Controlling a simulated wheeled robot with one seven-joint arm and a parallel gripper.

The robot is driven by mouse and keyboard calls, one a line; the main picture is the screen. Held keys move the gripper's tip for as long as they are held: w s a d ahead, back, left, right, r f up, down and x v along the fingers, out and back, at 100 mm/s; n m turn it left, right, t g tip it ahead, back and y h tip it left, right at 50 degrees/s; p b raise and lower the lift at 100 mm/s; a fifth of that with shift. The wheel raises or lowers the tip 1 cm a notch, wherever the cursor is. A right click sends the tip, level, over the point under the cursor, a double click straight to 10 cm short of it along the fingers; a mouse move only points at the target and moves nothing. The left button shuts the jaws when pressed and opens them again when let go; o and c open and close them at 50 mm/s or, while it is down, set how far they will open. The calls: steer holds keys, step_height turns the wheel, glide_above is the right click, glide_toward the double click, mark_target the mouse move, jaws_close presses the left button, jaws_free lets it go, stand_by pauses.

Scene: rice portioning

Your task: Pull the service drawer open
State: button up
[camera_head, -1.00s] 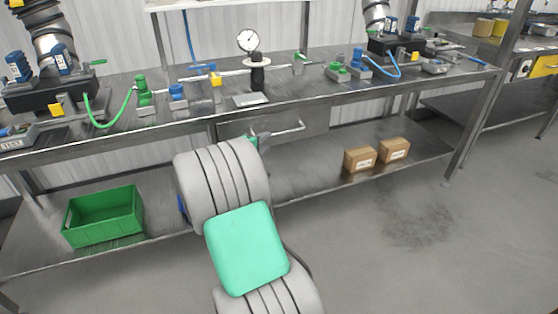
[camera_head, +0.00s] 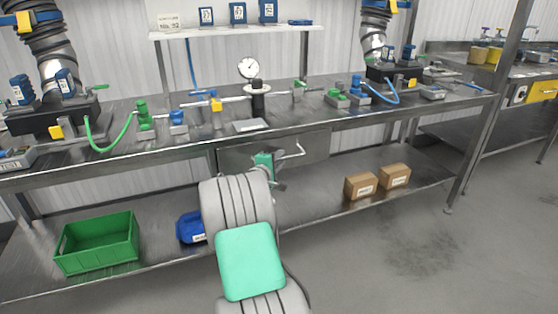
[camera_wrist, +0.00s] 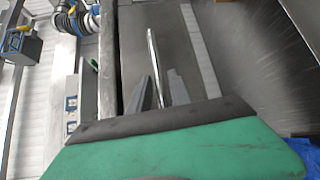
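The service drawer (camera_head: 308,147) is a grey metal front under the workbench top, and it looks closed. Its bar handle (camera_head: 298,152) sticks out from the front; my gripper hides its left part. In the head view my gripper (camera_head: 279,171) is at the handle, partly behind my own arm. In the wrist view the handle shows as a shiny rod (camera_wrist: 153,55). The two dark fingertips of my gripper (camera_wrist: 157,90) stand apart on either side of the rod, with gaps visible. I cannot tell any contact.
The workbench top (camera_head: 380,113) carries a pressure gauge (camera_head: 249,69), valves and hoses above the drawer. On the lower shelf stand a green bin (camera_head: 97,245), a blue container (camera_head: 190,228) and two cardboard boxes (camera_head: 360,186). The floor to the right is clear.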

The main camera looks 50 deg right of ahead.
jaws_close()
stand_by(1.1)
